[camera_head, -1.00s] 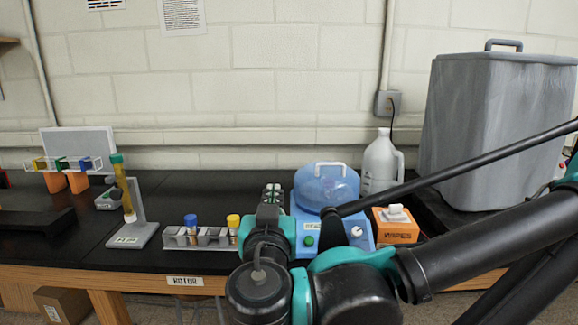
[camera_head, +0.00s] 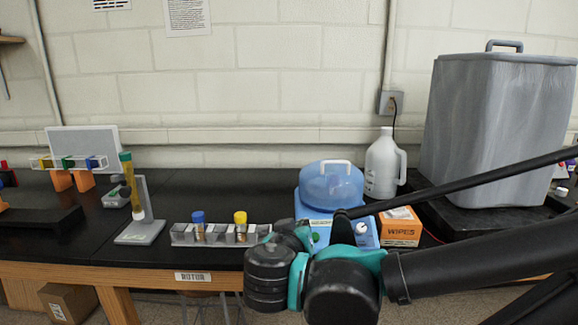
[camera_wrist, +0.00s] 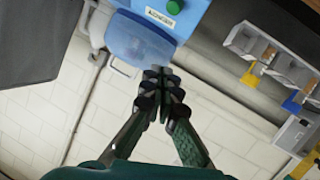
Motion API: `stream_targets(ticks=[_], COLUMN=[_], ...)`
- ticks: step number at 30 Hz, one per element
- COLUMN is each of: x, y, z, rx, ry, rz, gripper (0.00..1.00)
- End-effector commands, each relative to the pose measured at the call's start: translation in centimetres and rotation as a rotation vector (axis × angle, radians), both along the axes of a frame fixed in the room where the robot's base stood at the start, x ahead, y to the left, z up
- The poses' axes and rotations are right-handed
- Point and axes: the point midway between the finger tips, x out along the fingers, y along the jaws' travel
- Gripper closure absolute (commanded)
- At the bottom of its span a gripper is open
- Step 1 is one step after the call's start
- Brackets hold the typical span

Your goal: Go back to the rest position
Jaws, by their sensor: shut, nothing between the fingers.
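My gripper (camera_wrist: 162,85) is shut and empty in the wrist view, with its fingertips together in front of the wall and the blue centrifuge. In the head view my arm crosses the lower right, and its wrist covers part of the bench front; the fingers are hidden there. The blue centrifuge (camera_head: 331,187) with its domed lid down stands behind my arm; it also shows in the wrist view (camera_wrist: 140,40). The grey rotor rack (camera_head: 216,234) holds a blue-capped tube (camera_head: 198,222) and a yellow-capped tube (camera_head: 240,225); the rack also shows at the upper right of the wrist view (camera_wrist: 285,62).
A stand with a tall yellowish tube (camera_head: 129,185) is left of the rack. An orange wipes box (camera_head: 400,228), a white jug (camera_head: 382,165) and a large grey bin (camera_head: 495,130) stand right. A clear rack (camera_head: 68,163) is far left. Open black bench (camera_head: 185,190) lies behind the rack.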

Motion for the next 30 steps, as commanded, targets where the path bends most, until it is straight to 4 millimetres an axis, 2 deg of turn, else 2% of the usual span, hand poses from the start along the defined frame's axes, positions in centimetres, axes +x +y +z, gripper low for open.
stream_targets(ticks=[1,6,15,24,30], x=[0.6,1.8,1.8,0.7,0.1], y=[-1.2,-4.6,-9.7,-13.2,-14.6], z=[-1.4,-6.5,-14.3,-20.4,-23.4], rx=[-0.023,-0.086,-0.091,0.017,0.132], ry=[0.051,0.244,0.559,0.794,0.88], rz=[-0.032,-0.093,-0.142,-0.123,-0.084], gripper=[1.0,1.0,1.0,1.0,1.0])
